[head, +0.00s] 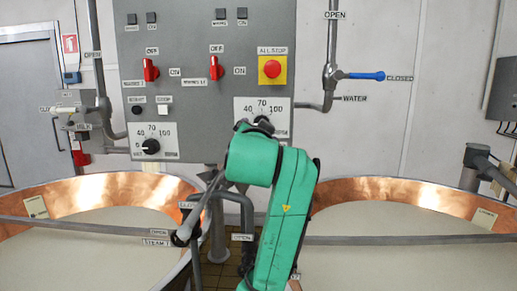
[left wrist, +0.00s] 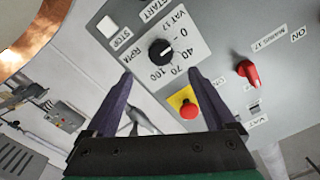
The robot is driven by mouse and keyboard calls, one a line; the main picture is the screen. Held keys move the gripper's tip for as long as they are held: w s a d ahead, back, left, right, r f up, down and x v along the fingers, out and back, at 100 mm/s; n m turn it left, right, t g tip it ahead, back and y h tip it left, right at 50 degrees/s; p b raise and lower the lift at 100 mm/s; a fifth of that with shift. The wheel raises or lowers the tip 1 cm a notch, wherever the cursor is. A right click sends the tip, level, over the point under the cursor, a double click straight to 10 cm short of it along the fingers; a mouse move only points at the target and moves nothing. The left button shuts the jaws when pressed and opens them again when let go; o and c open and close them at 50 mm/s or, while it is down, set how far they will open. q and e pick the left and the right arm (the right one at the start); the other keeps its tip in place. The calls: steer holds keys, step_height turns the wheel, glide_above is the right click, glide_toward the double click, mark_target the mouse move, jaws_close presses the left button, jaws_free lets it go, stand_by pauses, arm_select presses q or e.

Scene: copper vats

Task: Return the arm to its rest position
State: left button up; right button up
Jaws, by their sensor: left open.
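My green left arm (head: 290,215) rises from the bottom middle of the head view. It bends at the top in front of the grey control panel (head: 190,30). In the head view the arm covers my gripper and the lower part of the right dial plate (head: 278,106). In the left wrist view my left gripper (left wrist: 158,74) is open, with two dark fingers apart and nothing between them. Beyond the fingertips that view shows the dial plate's black knob (left wrist: 160,50), apart from the fingers as far as I can tell. My right gripper is in neither view.
Copper vats with pale contents stand at left (head: 110,187) and right (head: 385,192). A red all-stop button (head: 272,68) and two red switches are on the panel. Grey pipes (head: 205,200) stand close left of the arm. A blue-handled valve (head: 366,76) is to the right.

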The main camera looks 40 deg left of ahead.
arm_select(q)
steer(key=v, duration=0.4)
steer(key=shift+s+b, duration=0.1)
steer(key=shift+b, duration=0.2)
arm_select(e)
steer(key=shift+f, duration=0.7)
